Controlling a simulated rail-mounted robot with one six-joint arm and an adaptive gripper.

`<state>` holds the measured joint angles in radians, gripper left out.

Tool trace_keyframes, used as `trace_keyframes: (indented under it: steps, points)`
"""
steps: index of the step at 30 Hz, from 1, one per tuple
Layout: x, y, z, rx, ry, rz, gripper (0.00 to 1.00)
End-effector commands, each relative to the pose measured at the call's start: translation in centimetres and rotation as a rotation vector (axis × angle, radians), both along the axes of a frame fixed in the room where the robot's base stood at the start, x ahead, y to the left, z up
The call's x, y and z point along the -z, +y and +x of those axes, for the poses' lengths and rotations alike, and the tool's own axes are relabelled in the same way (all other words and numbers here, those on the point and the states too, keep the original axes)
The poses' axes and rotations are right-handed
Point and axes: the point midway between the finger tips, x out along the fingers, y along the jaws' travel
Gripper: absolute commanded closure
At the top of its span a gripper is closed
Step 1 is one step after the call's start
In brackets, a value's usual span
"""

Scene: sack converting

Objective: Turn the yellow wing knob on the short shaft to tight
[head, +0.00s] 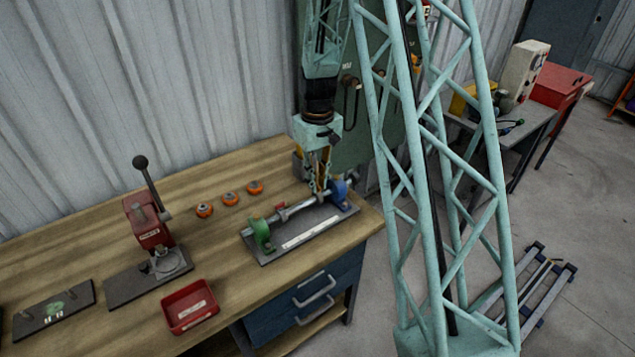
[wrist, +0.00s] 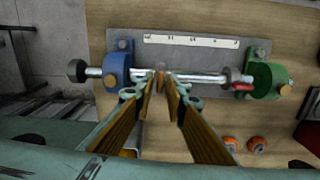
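A steel shaft (wrist: 205,78) runs between a blue block (wrist: 117,72) and a green block (wrist: 268,80) on a grey plate (wrist: 190,46). My gripper (wrist: 163,78) points down with its tan fingers at the shaft, just beside the blue block. The fingertips are close together with a narrow gap between them. I cannot make out the yellow wing knob; the fingertips cover that stretch of shaft, and whether they grip anything is unclear. The head view shows my gripper (head: 318,188) over the blue-block end of the fixture.
A red-handled part (wrist: 243,86) sits on the shaft near the green block. On the wooden bench are several orange pieces (head: 230,199), a red lever press (head: 148,222) and a red tray (head: 190,306). The fixture stands near the bench's right edge.

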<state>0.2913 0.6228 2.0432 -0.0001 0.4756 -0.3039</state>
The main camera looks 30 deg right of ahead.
Motion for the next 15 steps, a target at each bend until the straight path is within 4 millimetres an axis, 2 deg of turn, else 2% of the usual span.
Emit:
trace_keyframes:
  steps: [4, 15]
  points:
    - [-0.01, 0.00, 0.00, 0.000, 0.000, 0.000, 1.00]
    - [0.00, 0.00, 0.00, 0.018, 0.000, 0.000, 1.00]
